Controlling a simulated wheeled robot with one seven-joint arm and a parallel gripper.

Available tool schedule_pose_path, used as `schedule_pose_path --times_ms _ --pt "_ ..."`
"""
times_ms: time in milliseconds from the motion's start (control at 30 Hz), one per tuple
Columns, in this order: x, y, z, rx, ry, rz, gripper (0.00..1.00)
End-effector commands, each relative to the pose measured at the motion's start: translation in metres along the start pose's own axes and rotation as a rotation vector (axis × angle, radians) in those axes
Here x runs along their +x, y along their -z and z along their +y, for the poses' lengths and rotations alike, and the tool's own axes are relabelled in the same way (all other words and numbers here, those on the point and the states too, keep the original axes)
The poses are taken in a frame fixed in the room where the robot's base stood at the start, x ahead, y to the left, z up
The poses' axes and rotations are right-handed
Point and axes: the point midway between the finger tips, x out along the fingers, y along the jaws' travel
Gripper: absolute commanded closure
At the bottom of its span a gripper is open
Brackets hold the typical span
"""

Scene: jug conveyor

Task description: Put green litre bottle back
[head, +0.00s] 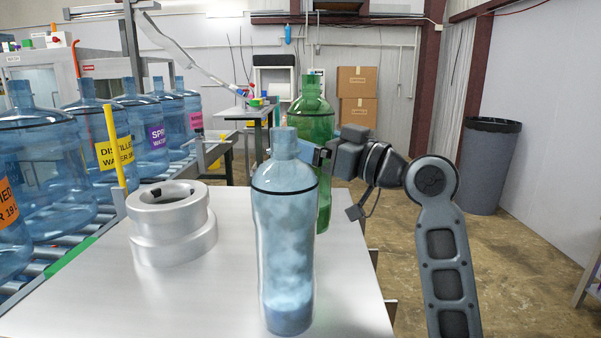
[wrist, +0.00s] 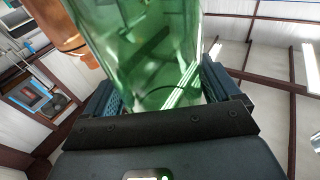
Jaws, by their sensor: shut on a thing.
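The green bottle (head: 313,112) is tall and translucent and stands upright behind a blue bottle in the head view. My gripper (head: 318,155) reaches in from the right and is shut on the green bottle at about mid-height. In the wrist view the green bottle (wrist: 150,45) fills the space between the two fingers of my gripper (wrist: 160,92). The blue bottle hides much of the green bottle's lower part in the head view. I cannot tell whether its base touches the table.
The clear blue bottle (head: 285,235) stands at the front of the metal table (head: 190,300). A silver ring-shaped fixture (head: 173,225) sits left of it. Large labelled water jugs (head: 100,135) line the conveyor at left. A grey bin (head: 488,165) stands on the floor at right. Cardboard boxes (head: 357,95) are behind.

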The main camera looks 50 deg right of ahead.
Motion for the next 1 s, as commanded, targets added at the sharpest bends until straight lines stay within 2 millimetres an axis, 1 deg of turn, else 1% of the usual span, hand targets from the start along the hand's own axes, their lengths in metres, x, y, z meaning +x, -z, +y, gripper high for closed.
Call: schedule_pose_path --times_ms 33,100,233,333,500,567,1000 --pt "0.008 -0.006 0.002 0.001 0.001 -0.002 0.59" --pt "0.015 -0.012 0.005 0.001 0.001 0.000 0.59" --pt "0.023 -0.019 0.007 -0.001 0.000 0.001 0.59" --pt "0.023 -0.028 0.007 0.001 0.000 0.000 0.59" --pt "0.019 -0.051 0.008 0.001 -0.002 -0.001 0.59" --pt "0.018 -0.057 0.007 0.001 -0.001 -0.001 0.59" --pt "0.017 -0.063 0.007 -0.002 0.000 0.002 0.59"
